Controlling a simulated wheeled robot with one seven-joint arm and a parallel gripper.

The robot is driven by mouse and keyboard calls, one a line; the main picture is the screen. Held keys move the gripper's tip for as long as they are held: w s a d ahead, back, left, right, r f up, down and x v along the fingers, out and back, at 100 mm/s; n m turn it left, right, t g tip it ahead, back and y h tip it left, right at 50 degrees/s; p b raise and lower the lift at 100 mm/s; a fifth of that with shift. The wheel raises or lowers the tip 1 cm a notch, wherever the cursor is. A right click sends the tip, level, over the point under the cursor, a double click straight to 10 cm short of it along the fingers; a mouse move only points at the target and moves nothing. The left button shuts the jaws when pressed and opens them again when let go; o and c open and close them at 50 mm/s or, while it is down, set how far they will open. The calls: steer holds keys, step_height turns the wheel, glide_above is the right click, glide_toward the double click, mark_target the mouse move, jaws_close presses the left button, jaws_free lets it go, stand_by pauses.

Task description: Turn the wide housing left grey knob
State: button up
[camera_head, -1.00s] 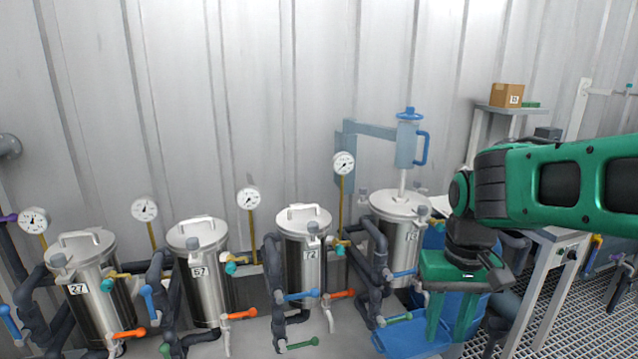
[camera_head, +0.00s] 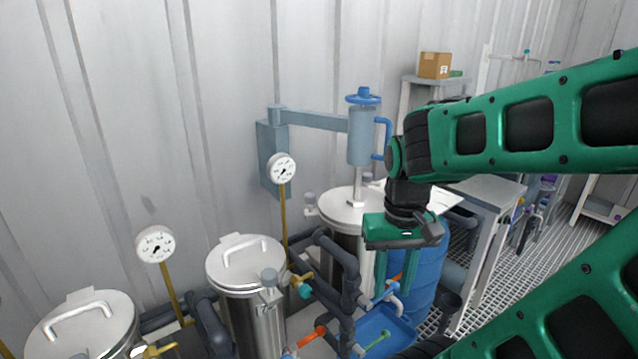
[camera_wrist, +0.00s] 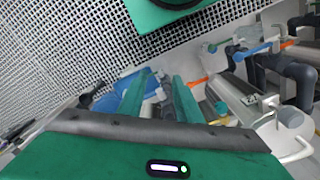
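The wide housing is a steel vessel with a broad pale lid (camera_head: 345,207), standing in the middle of the head view below a blue-topped lifting column. A small grey knob (camera_head: 310,199) sits at the left edge of its lid. Another grey fitting shows behind the lid, near the column. My gripper (camera_head: 395,272) points down in front and to the right of the housing, apart from the knob, and covers part of the vessel's right side. In the wrist view my gripper (camera_wrist: 158,88) has its two green fingers apart with nothing held between them.
A narrower lidded vessel (camera_head: 246,265) with a gauge (camera_head: 282,169) stands left of the housing, with dark pipes and coloured valve handles between. A blue barrel (camera_head: 428,270) and a grey table (camera_head: 490,195) stand to the right. Open floor grating (camera_head: 500,255) lies beyond.

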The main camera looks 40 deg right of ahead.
steer(key=shift+w, duration=0.4)
steer(key=o, duration=0.4)
steer(key=shift+c, duration=0.2)
step_height(320, 180, up, 13)
steer(key=m, duration=1)
glide_above(310, 194)
step_height(310, 194, down, 10)
steer(key=shift+a, duration=0.1)
